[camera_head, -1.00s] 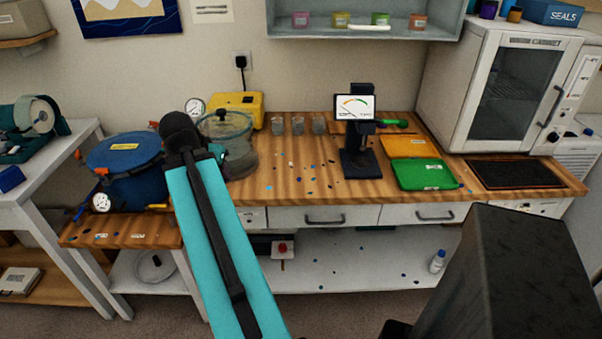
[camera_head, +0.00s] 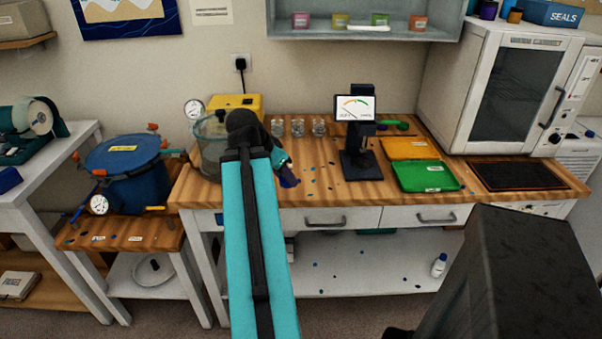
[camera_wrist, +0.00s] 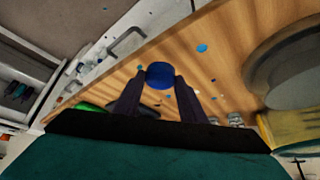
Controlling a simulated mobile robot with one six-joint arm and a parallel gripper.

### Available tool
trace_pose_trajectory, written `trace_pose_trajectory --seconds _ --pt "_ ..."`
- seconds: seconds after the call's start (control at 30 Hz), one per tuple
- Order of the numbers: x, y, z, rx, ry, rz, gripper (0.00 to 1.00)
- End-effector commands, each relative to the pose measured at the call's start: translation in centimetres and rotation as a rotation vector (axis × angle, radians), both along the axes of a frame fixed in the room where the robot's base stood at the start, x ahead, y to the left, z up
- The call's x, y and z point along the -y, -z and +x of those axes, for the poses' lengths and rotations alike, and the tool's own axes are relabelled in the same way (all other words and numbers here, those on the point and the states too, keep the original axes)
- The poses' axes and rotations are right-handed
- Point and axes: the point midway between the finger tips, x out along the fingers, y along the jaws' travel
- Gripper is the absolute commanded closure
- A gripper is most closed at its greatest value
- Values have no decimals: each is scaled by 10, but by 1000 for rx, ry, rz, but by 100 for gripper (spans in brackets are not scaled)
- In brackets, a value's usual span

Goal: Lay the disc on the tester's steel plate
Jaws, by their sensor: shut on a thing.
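My gripper shows in the wrist view (camera_wrist: 160,98) with its two dark fingers shut on a blue disc (camera_wrist: 160,75). In the head view my gripper (camera_head: 288,178) hangs over the bench, just right of the clear vacuum chamber, and the disc is too small there to make out clearly. The tester (camera_head: 358,140) is a black stand with a dial display, standing on the bench to the right of my gripper. Its steel plate is too small to pick out at its foot. Disc and tester are well apart.
Several clear cups (camera_head: 298,127) stand behind my gripper. The vacuum chamber (camera_head: 212,150) is at its left. Small coloured specks dot the wooden bench (camera_head: 330,196) between gripper and tester.

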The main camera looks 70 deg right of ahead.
Motion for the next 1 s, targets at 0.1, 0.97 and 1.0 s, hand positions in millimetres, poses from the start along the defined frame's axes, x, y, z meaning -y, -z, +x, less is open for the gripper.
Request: trace_pose_trajectory --seconds 0.1,0.97,1.0 --pt "0 0 0 0 -1 0 84" --pt "56 4 17 -1 -2 0 84" --pt "61 4 18 -1 -2 0 84"
